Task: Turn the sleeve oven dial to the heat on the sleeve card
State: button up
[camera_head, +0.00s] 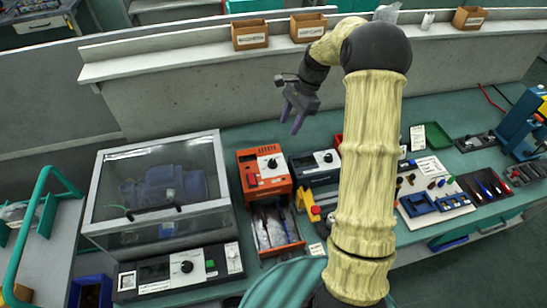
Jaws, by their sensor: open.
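My gripper (292,116) is open and empty, pointing down in the air above the back of the bench, apart from every dial. Below it is an orange unit (250,182) with a white-faced dial (271,163) and an open tray in front. Right of that is a dark blue-grey unit (302,172) with a smaller dial (327,157). A clear-lidded case (107,190) has a front panel with another dial (187,267). I cannot tell which is the sleeve oven. A white card (417,137) stands at the right; its text is unreadable, as are the dial settings.
My raised arm crosses the middle and hides part of the bench. A white board (463,211) with blue holders and small parts lies right. A yellow and red item (313,208) stands beside the orange unit. A ledge (200,55) with labelled boxes runs along the back.

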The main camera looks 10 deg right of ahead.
aim_at(272, 160)
jog(key=p+x, duration=0.2)
jog(key=x, duration=1.3)
jog(key=shift+w+d+f+p, duration=0.1)
jog(key=shift+p, duration=0.3)
jog(key=shift+c, duration=0.5)
grip_shut()
